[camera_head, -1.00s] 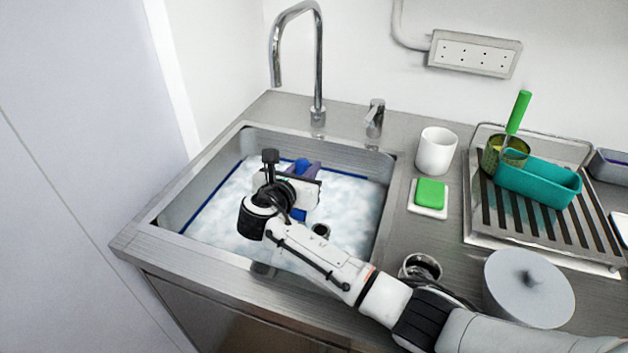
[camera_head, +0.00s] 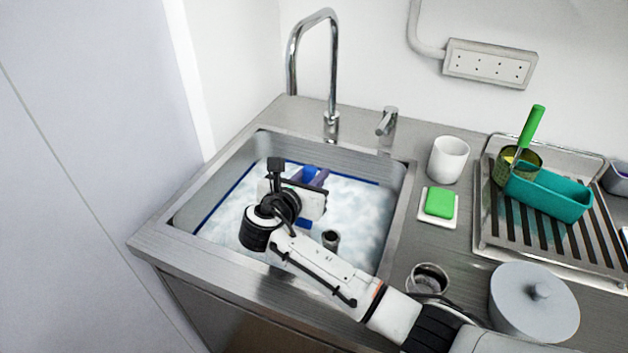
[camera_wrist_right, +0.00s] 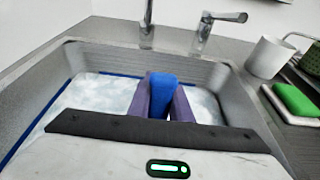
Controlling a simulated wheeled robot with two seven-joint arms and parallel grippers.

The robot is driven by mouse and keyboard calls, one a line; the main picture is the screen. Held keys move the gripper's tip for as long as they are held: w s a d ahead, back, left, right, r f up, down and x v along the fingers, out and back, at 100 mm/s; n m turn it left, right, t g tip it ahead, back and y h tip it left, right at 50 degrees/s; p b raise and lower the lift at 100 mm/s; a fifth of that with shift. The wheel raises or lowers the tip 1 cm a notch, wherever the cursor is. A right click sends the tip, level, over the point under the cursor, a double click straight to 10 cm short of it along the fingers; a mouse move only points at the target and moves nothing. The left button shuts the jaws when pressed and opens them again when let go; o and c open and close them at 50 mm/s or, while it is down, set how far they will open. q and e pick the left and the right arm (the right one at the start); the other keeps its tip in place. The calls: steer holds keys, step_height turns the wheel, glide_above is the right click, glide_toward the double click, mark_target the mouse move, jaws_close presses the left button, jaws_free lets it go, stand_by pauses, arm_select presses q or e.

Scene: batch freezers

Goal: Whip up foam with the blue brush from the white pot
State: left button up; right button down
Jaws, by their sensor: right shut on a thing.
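My right gripper (camera_wrist_right: 161,104) reaches into the sink and is shut on the blue brush (camera_wrist_right: 160,92). The brush's blue handle shows between the purple-grey fingers in the right wrist view; its lower end is hidden. In the head view a bit of blue (camera_head: 309,174) shows behind my right wrist. White foam (camera_head: 352,215) covers the water in the sink (camera_head: 400,210). The white pot (camera_head: 449,158) stands upright on the counter right of the sink, and nothing shows sticking out of it. My left gripper is not in view.
A green sponge (camera_head: 439,203) lies on a white dish right of the sink. The tap (camera_head: 333,70) rises behind it. A drying rack (camera_head: 545,245) holds a teal container (camera_head: 548,193) and a green-handled brush (camera_head: 532,125). A lidded grey pot (camera_head: 533,303) stands near my forearm.

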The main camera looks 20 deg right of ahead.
step_height(320, 180, up, 11)
steer(key=w+d, duration=0.2)
steer(key=shift+w+d+r, duration=0.15)
steer(key=shift+w+r, duration=0.05)
steer(key=shift+w, duration=0.15)
stand_by(0.6)
stand_by(0.8)
step_height(320, 180, up, 5)
stand_by(0.6)
